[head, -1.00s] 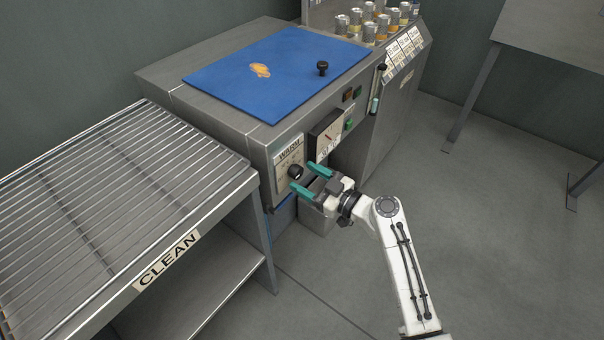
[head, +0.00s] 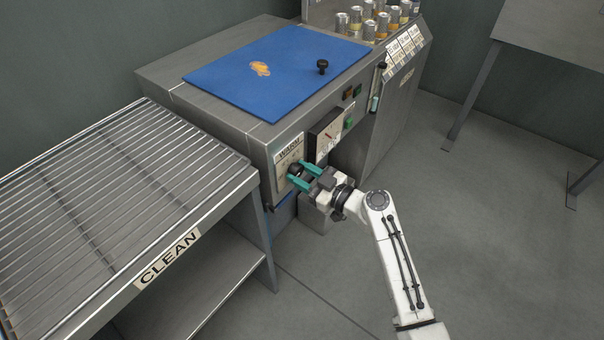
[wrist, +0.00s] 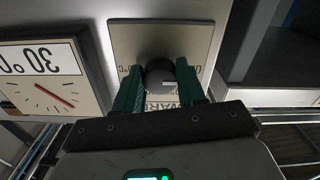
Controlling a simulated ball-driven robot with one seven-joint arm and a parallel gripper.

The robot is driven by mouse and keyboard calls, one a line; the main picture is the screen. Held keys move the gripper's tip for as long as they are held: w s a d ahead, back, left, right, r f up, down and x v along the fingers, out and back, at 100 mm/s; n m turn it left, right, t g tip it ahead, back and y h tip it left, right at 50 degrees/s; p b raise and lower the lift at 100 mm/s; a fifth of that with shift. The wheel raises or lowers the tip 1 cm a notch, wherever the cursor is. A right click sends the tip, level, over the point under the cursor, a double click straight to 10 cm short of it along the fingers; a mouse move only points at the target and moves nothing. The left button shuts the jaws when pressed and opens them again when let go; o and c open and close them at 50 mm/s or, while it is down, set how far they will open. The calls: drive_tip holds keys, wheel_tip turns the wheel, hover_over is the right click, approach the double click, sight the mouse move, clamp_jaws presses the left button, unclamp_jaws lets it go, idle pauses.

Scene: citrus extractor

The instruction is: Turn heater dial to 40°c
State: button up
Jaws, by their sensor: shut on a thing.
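The heater dial is a round black knob (wrist: 160,76) with a pale pointer mark, on a light plate marked "WARM" (head: 289,149) on the machine's front. My gripper (head: 293,175) is at the dial, one teal finger on each side of it, shut on it. In the wrist view my gripper (wrist: 160,82) has the knob between its fingers. A square gauge (head: 327,135) with a red needle is right of the dial. In the wrist view the gauge (wrist: 50,75) appears upside down and reads "30°C". The dial's scale is partly hidden by the fingers.
A wire-topped table (head: 110,190) with a "CLEAN" label stands close on the left. A blue lid (head: 275,75) with a black knob covers the machine's top. Several cans (head: 375,22) stand at the back. The floor to the right is open.

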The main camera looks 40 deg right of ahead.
drive_tip(key=shift+c, duration=0.9)
